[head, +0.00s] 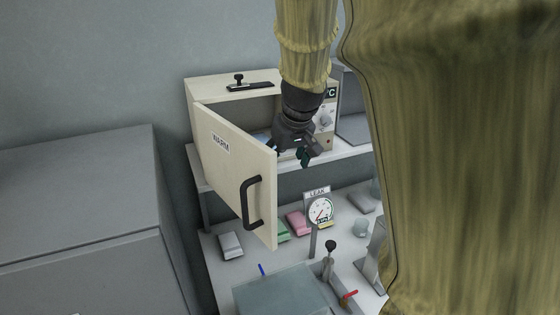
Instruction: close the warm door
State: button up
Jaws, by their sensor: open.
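The warm door (229,164) is a cream panel labelled WARM with a black bow handle (251,203). It stands open, swung out from the left side of the cream warming box (222,87) on the shelf. My gripper (303,157) is open and empty. In the picture it is right of the door's free edge, in front of the box opening, pointing down. It appears apart from the door and handle. My arm hides part of the box front, and the door hides much of the inside.
A black knob and plate (250,86) sit on the box top. Below the shelf (341,156) are a LEAK gauge (320,209), small packs (298,222), a black-knobbed lever (329,248) and a red-handled valve (348,295). A large grey cabinet (75,190) stands left.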

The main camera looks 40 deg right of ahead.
aim_at(239, 167)
jog(key=k, duration=0.95)
